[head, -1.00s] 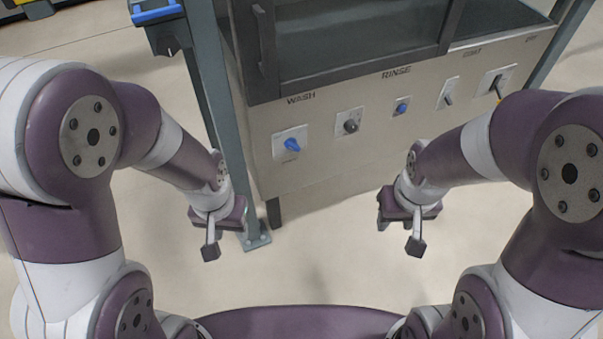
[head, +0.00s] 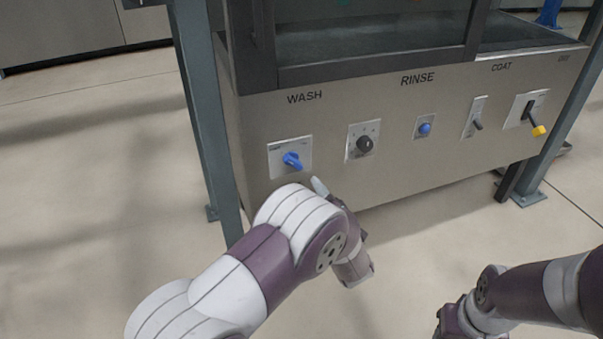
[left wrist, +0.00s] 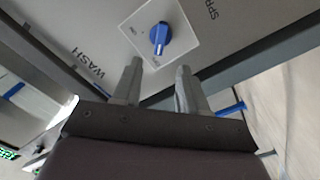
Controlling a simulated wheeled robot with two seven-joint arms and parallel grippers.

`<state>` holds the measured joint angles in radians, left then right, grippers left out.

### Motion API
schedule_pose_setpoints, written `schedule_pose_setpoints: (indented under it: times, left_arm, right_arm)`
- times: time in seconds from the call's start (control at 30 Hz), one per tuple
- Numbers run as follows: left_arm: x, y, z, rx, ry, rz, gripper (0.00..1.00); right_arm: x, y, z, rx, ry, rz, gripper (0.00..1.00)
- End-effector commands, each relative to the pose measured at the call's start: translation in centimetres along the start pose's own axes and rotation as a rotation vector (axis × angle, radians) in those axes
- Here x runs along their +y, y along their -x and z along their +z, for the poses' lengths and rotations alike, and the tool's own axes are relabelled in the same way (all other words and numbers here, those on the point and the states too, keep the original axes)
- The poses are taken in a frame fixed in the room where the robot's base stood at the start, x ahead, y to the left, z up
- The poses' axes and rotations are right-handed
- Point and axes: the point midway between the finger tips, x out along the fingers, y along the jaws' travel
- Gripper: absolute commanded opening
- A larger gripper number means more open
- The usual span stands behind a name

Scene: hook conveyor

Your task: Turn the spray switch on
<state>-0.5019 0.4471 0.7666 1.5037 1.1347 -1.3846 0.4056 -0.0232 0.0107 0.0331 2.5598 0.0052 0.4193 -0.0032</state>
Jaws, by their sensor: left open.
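The spray switch is a blue rotary knob (head: 292,160) on a white square plate, under the word WASH on the machine's front panel. In the left wrist view the knob (left wrist: 160,38) is just beyond my fingertips, with part of a label reading "SPR" beside its plate. The plate's small markings are too small to read. My left gripper (left wrist: 158,75) is open and empty, its fingers apart and pointing toward the knob without visible contact. In the head view my forearm hides most of it; one pale fingertip shows below the plate. My right gripper (head: 452,322) is partly cut off at the bottom edge.
To the right on the panel are a dark round knob (head: 364,143), a blue button (head: 424,128), a toggle switch (head: 477,124) and a yellow-tipped lever (head: 536,127). A grey-blue post (head: 205,120) stands left of the panel. Floor in front is clear.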

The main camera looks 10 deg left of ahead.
Motion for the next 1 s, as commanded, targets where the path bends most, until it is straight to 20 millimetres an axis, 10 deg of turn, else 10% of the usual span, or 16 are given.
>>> schedule_pose_setpoints:
  times: [0.4, 0.77, 0.9, 1.0]
  left_arm:
    - [-0.3, -9.2, 0.3, -0.002, -0.001, -0.001, 0.43]
    - [0.0, -10.0, 0.1, -0.004, -0.002, 0.001, 0.43]
    - [0.0, -10.0, 0.1, -0.004, -0.002, 0.001, 0.0]
    - [0.0, -10.0, 0.1, -0.004, -0.002, 0.001, 0.0]
  right_arm:
    - [0.0, -4.0, 0.5, -0.001, 0.0, 0.0, 0.43]
    - [0.0, -4.1, 0.5, 0.0, 0.0, 0.0, 0.43]
    - [0.0, -4.1, 0.5, -0.001, 0.0, 0.0, 0.43]
    - [0.0, -4.1, 0.5, -0.001, 0.0, 0.0, 0.43]
